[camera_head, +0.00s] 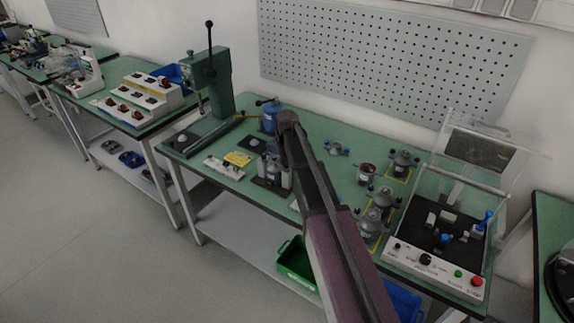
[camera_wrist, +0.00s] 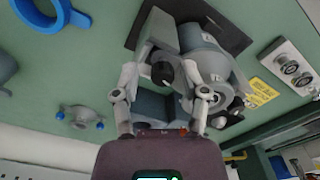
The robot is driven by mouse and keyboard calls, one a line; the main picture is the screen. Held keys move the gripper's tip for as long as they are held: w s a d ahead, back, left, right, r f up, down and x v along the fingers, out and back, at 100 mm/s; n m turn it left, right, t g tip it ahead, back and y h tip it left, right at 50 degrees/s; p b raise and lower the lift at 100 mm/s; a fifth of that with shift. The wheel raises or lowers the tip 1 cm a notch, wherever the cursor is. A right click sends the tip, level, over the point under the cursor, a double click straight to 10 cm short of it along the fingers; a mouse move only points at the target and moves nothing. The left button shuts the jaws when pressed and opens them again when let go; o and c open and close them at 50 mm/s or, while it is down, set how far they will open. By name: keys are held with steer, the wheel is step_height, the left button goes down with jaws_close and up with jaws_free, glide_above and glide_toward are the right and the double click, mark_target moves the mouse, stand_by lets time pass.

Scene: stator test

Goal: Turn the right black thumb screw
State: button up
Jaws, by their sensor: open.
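In the wrist view a grey fixture with cylindrical parts (camera_wrist: 205,62) stands on a black base plate (camera_wrist: 232,32). A black thumb screw (camera_wrist: 161,73) shows between my fingertips. Another dark round knob (camera_wrist: 236,104) sits at the fixture's right side, beyond my right finger. My gripper (camera_wrist: 160,78) is open, its two fingers spread in front of the fixture. I cannot tell whether either finger touches the thumb screw. In the head view the fixture (camera_head: 272,171) is partly hidden behind my arm, and my gripper is not clearly visible.
A yellow label (camera_head: 238,158) and a white block with round sockets (camera_head: 224,168) lie left of the fixture. A green press (camera_head: 212,80) stands further left. A grey part with blue tips (camera_wrist: 80,118) lies on the green table (camera_wrist: 95,60). Several motor parts and a control box (camera_head: 432,262) stand right.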

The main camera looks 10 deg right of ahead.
steer(key=n, duration=2)
step_height(320, 180, up, 14)
steer(key=p, duration=1.4)
steer(key=s+f+m+b, duration=1.7)
steer(key=s+f+b, duration=0.5)
steer(key=s, duration=0.4)
steer(key=shift+a+f+m, duration=0.2)
steer(key=shift+f+m, duration=0.05)
steer(key=shift+m, duration=0.05)
stand_by(0.6)
steer(key=shift+s, duration=0.1)
steer(key=shift+s, duration=0.1)
